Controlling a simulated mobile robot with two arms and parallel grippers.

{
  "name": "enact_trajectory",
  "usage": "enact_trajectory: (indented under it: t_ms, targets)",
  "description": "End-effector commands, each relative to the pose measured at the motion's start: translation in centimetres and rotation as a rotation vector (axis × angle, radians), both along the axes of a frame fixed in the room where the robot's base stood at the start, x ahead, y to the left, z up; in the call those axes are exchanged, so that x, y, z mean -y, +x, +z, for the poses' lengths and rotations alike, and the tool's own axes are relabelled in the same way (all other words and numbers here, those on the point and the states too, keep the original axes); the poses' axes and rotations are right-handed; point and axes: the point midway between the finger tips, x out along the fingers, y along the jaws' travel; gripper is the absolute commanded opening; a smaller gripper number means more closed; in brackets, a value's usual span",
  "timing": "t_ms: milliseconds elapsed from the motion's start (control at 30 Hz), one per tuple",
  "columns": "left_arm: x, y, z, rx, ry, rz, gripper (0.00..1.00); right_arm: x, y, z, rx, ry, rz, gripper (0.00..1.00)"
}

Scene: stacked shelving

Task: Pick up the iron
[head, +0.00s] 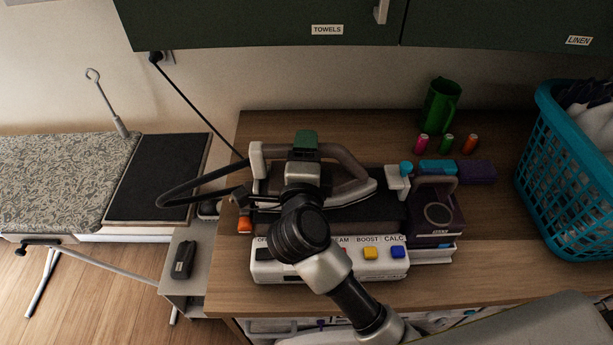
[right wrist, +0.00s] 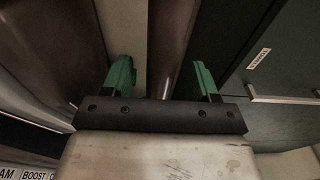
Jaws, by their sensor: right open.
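The iron (head: 352,190) rests on top of a white steam station (head: 384,268) on the wooden counter, its tip toward the right and its brown handle (head: 347,162) raised. My right gripper (head: 305,139) is at the rear left part of the iron, over the handle, and hides part of it. In the right wrist view my right gripper (right wrist: 162,75) has its green fingers apart, and a brown bar, apparently the handle (right wrist: 172,45), runs between them in the picture. Its depth relative to the fingertips is unclear. My left gripper is not in view.
A purple device (head: 437,214) stands close right of the station. A green mug (head: 440,105), small coloured cylinders and a teal basket (head: 568,190) are farther right. A black cord (head: 195,98) runs to the wall. Green cabinets (head: 260,25) hang above. An ironing board (head: 60,175) is left.

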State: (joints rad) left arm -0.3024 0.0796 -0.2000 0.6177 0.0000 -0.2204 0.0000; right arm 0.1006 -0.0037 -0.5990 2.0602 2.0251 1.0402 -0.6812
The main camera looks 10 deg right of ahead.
Motion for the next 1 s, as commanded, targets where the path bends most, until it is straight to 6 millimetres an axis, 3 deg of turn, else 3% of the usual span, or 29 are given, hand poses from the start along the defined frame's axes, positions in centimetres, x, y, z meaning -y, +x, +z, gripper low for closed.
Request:
enact_trajectory:
  t_ms: [200, 433, 833, 1000]
  targets:
    - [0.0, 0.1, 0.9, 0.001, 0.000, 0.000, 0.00, 0.7, 2.4, 0.1, 0.000, -0.001, 0.000, 0.59]
    - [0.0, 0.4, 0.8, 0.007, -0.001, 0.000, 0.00, 0.8, 2.5, 0.0, 0.000, 0.000, 0.001, 0.59]
    - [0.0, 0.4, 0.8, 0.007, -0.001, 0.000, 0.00, 0.7, 2.5, 0.0, 0.000, 0.000, 0.001, 0.00]
    - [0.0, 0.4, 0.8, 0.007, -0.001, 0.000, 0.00, 0.7, 2.5, 0.0, 0.000, 0.000, 0.001, 0.00]
